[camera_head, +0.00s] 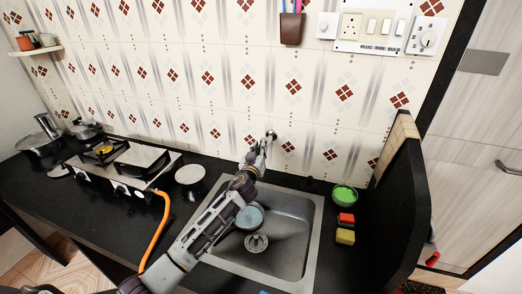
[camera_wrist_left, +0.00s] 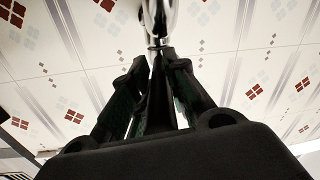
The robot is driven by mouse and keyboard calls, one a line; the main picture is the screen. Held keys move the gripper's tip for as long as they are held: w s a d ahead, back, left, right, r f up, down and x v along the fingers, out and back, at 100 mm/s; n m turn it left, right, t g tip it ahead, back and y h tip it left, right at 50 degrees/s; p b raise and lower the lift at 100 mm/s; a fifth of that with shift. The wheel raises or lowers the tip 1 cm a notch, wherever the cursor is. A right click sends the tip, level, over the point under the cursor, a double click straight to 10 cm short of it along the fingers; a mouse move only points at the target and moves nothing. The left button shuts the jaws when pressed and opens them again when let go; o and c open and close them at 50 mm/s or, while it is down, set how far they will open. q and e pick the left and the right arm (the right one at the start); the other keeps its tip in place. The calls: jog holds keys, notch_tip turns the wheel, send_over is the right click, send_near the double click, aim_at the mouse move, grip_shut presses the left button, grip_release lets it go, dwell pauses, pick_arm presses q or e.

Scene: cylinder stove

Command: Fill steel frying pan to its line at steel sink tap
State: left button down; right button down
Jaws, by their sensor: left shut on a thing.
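My left gripper (camera_head: 262,147) is shut on the chrome steel tap (camera_head: 271,134) on the tiled wall behind the sink. In the left wrist view the fingers (camera_wrist_left: 157,75) close around the shiny tap (camera_wrist_left: 158,18). The steel sink (camera_head: 305,235) is set in the black counter. A round pan-like vessel (camera_head: 250,217) with a pale blue-grey inside stands in the sink beside my left forearm, which hides part of it. Its fill line and any water stream cannot be made out. My right gripper is not in view.
A stove (camera_head: 140,165) with an orange hose (camera_head: 160,230) stands left. A pale dish (camera_head: 189,174) sits between stove and sink. A green bowl (camera_head: 344,194), a red block (camera_head: 346,218) and a yellow block (camera_head: 345,236) line the sink's right. A black partition (camera_head: 400,190) rises farther right.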

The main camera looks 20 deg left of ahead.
pick_arm(q)
jog(key=shift+a+r+m+h+p, duration=0.1)
jog(key=shift+a+m+h+p, duration=0.15)
jog(key=shift+h, duration=0.3)
jog(key=shift+a+m+h+p, duration=0.1)
jog(key=shift+m+h+p, duration=0.2)
jog(key=shift+h, duration=0.25)
jog(key=c, duration=1.3)
grip_release()
jog(key=shift+c, duration=0.2)
jog(key=shift+s, duration=0.15)
jog(key=shift+s+a, duration=0.1)
jog(key=shift+s, duration=0.45)
jog(key=s, duration=1)
jog(key=shift+s+a, duration=0.2)
jog(key=shift+s, duration=0.1)
